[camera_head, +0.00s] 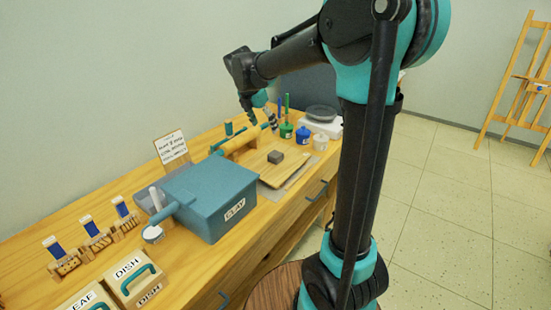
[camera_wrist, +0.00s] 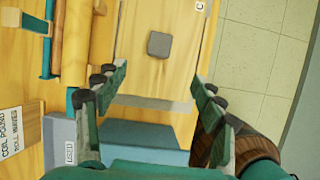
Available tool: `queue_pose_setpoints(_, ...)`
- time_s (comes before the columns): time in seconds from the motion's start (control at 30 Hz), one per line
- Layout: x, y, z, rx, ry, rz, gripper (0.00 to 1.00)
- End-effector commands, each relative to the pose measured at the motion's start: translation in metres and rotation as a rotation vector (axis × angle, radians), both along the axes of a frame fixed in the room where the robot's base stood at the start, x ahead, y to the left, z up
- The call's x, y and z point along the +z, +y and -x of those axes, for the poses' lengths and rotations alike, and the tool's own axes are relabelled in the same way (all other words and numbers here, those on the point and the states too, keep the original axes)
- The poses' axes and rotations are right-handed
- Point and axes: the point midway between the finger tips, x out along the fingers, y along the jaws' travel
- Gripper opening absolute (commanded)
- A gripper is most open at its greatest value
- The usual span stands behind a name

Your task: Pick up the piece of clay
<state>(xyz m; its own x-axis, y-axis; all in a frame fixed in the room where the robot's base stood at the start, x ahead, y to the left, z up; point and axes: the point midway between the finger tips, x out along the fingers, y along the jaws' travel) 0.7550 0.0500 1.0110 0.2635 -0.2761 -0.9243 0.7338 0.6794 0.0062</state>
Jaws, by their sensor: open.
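The piece of clay (camera_head: 276,157) is a small dark grey block lying on a light wooden board (camera_head: 250,167) on the bench. In the wrist view the clay (camera_wrist: 159,44) shows as a rounded grey square near the top centre, beyond my fingertips. My gripper (camera_wrist: 160,83) is open and empty, its two fingers spread to either side of the clay's line and apart from it. In the head view my gripper (camera_head: 257,113) hangs above the back of the bench, partly hidden behind my wrist.
A blue bin labelled CLAY (camera_head: 212,195) stands left of the board. A rolling pin (camera_head: 242,142) lies behind the board. A sign (camera_head: 171,147) stands at the back. The bench's front edge is close to the board.

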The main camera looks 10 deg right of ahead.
Motion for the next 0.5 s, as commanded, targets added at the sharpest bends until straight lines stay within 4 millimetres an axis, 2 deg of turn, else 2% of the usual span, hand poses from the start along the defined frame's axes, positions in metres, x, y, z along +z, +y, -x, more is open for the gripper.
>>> queue_pose_setpoints(0.17, -0.018, -0.005, -0.007, 0.014, 0.004, 0.007, 0.69)
queue_pose_setpoints(0.5, -0.080, -0.024, -0.024, 0.011, 0.004, 0.005, 0.69)
